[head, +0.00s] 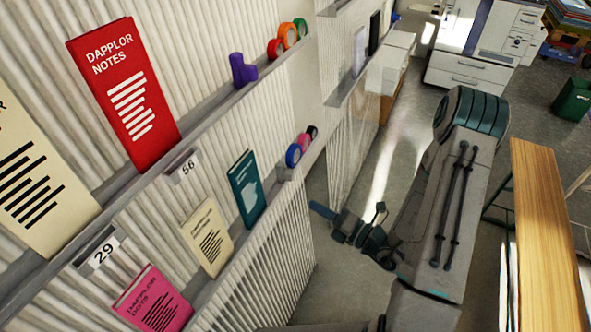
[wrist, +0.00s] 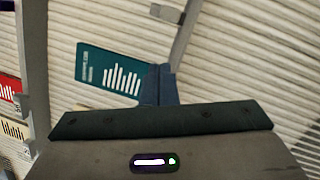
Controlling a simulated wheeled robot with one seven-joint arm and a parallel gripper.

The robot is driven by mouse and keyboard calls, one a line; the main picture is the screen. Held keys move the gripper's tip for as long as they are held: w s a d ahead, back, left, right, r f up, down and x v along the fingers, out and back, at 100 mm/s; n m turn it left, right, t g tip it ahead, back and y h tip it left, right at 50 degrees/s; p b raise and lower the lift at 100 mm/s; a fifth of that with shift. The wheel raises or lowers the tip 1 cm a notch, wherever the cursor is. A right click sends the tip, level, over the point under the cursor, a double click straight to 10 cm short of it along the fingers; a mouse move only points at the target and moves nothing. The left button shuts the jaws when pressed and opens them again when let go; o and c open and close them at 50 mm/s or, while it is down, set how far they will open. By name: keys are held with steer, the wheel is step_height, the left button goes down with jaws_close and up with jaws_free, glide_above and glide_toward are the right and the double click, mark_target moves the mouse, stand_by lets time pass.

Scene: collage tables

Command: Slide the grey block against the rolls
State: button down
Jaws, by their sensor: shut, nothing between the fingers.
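Blue, pink and dark rolls (head: 302,143) stand in a row at the far end of the lower shelf. A small pale grey piece (head: 284,174), probably the grey block, is on that shelf just nearer than the blue roll; whether they touch is unclear. My gripper (head: 322,210) is shut and empty, out in front of the lower shelf, apart from the block. In the wrist view its fingertips (wrist: 158,84) overlap the edge of the teal book. The rolls are not visible there.
A teal book (head: 247,187) and a cream book (head: 208,237) stand on the lower shelf, nearer than the block. The upper shelf holds a purple block (head: 242,70) and more rolls (head: 288,35). A wooden table (head: 546,235) stands right. Floor between is open.

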mark_target(294, 177)
steer(key=w+a+m+h+p, duration=0.1)
steer(key=w+a+m+p, duration=0.4)
steer(key=w+a, duration=0.1)
steer(key=shift+w+a, duration=0.15)
steer(key=shift+w, duration=0.6)
steer(key=shift+w, duration=0.1)
steer(key=shift+w+d, duration=0.45)
steer(key=shift+w, duration=0.25)
steer(key=shift+w+d, duration=0.4)
steer(key=shift+w, duration=0.25)
steer(key=shift+s+a, duration=0.1)
